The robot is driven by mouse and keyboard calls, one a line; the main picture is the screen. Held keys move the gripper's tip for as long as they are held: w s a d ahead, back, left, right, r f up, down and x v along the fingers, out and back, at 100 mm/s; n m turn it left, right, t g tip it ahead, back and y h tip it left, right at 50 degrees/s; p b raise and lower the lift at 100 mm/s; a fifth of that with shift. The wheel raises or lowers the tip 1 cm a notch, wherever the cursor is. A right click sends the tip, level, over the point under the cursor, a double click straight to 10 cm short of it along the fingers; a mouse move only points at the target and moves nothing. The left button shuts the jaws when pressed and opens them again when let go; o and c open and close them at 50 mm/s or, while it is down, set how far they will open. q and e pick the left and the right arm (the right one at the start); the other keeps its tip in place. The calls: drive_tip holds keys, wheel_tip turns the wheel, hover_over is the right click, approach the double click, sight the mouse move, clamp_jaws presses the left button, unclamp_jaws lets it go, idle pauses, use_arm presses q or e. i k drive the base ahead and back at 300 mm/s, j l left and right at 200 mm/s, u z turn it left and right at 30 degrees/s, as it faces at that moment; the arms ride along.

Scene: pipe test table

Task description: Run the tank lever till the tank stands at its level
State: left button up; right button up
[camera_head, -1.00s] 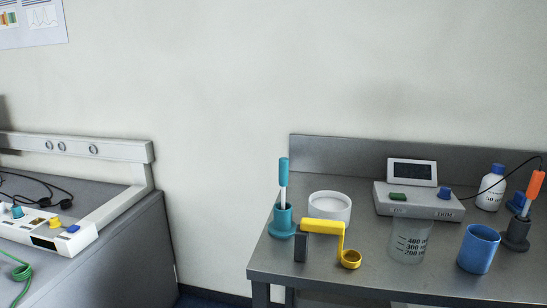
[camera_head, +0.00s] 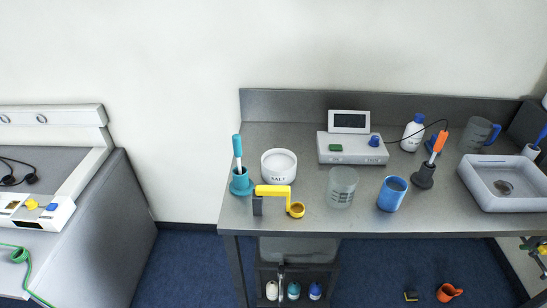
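I cannot point out the tank or its lever with certainty. A grey, box-like container (camera_head: 300,248) hangs or stands under the front of the table, partly hidden by the tabletop. A thin upright metal piece (camera_head: 281,270) shows in front of it; I cannot tell whether this is a lever. At the far right edge, yellow fittings (camera_head: 541,247) show beside a pale panel, cut off by the picture. Neither of my grippers is in view.
The grey table (camera_head: 300,222) carries a salt dish (camera_head: 279,166), a meter (camera_head: 352,148), a clear beaker (camera_head: 341,187), a blue cup (camera_head: 392,194) and a white tray (camera_head: 478,198). An orange mug (camera_head: 449,292) lies on the blue floor (camera_head: 380,265). Another bench stands left.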

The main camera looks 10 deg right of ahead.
sight(282, 269)
drive_tip(key=i+l+u, duration=0.15)
drive_tip(key=l, duration=0.7)
drive_tip(key=l+u, duration=0.2)
drive_tip(key=l, duration=0.65)
drive_tip(key=i, duration=0.05)
